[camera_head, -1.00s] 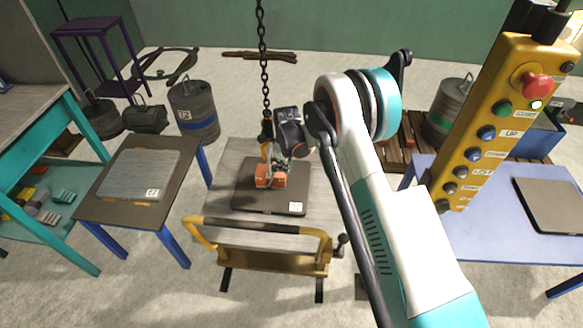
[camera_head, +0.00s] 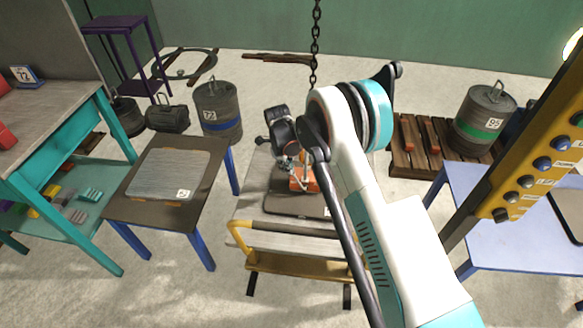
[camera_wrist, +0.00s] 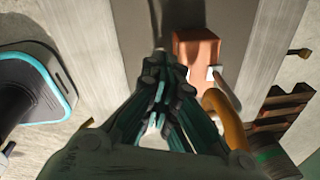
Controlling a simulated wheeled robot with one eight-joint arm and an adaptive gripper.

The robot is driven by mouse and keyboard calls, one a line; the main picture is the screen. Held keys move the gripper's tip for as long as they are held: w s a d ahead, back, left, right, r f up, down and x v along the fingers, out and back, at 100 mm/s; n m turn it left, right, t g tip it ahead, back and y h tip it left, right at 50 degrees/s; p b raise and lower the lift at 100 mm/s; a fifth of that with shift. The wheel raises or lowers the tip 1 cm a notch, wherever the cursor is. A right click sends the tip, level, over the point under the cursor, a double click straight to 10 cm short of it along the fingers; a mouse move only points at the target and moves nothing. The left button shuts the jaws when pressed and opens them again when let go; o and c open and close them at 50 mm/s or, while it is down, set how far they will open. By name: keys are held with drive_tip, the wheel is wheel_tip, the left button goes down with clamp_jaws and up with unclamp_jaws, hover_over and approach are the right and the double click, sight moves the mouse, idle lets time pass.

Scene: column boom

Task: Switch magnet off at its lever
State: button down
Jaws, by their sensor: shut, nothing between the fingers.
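The magnet (camera_head: 304,184) is an orange-red block on the dark plate (camera_head: 283,207), below the hanging chain (camera_head: 315,45). In the wrist view the orange-red block (camera_wrist: 196,52) stands right of the fingertips, with pale pieces at its lower corners. An orange curved hook or bail (camera_wrist: 222,108) is close to the fingers' right side. My gripper (camera_head: 291,178) points down at the magnet's left side and partly covers it. In the wrist view my gripper (camera_wrist: 163,85) has its fingers together and empty. I cannot make out the lever clearly; contact with the magnet cannot be told.
A dark table with a grey plate (camera_head: 168,175) stands left. Drums (camera_head: 217,108) stand behind.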

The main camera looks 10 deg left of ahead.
drive_tip(key=shift+a+f, duration=0.4)
drive_tip(key=shift+a, duration=0.3)
